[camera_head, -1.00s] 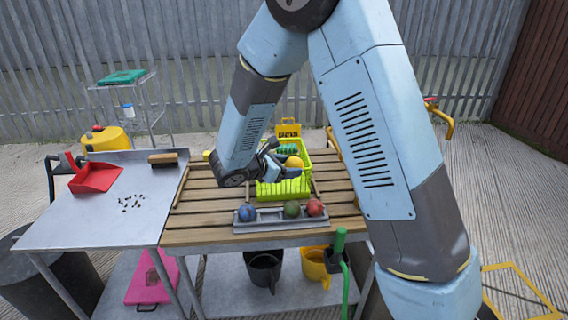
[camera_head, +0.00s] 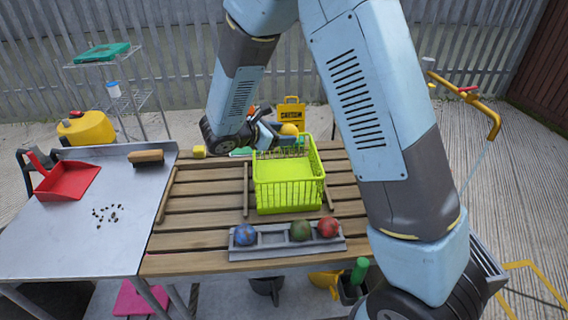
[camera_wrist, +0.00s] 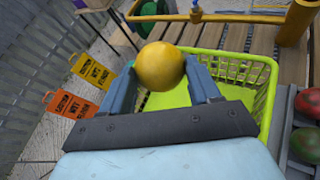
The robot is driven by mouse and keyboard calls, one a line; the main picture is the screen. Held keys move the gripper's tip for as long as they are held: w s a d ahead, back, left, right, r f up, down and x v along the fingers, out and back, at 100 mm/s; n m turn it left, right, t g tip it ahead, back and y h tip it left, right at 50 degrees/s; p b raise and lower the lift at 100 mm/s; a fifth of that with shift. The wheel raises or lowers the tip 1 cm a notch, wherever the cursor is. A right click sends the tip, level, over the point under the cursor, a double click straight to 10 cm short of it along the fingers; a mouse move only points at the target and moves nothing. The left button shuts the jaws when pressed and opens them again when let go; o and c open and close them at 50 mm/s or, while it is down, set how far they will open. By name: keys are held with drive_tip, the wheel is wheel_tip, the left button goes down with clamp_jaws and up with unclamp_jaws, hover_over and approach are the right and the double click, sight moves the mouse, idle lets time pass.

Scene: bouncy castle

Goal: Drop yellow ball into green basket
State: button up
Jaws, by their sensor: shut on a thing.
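The yellow ball (camera_head: 289,129) is held between the two fingers of my gripper (camera_head: 282,133). In the wrist view the ball (camera_wrist: 159,66) sits at the fingertips of my gripper (camera_wrist: 160,72). The green basket (camera_head: 290,186) stands on the slatted wooden table, and its visible floor is bare. In the head view the ball and gripper appear at the basket's far edge. In the wrist view the basket (camera_wrist: 262,90) shows behind and to the right of the ball. I cannot tell exactly how high the ball is above the rim.
A grey holder (camera_head: 272,243) with blue, green and red balls is in front of the basket. A metal table (camera_head: 70,225) at left holds a red dustpan (camera_head: 68,181) and a brush (camera_head: 146,157).

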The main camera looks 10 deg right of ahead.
drive_tip(key=shift+w+d, duration=0.15)
drive_tip(key=shift+w, duration=0.1)
drive_tip(key=shift+w+f, duration=0.1)
drive_tip(key=shift+f, duration=0.5)
wheel_tip(320, 180, down, 3)
drive_tip(key=shift+d+r, duration=0.1)
drive_tip(key=shift+r, duration=0.05)
drive_tip(key=shift+f, duration=1.05)
drive_tip(key=o, duration=1.1)
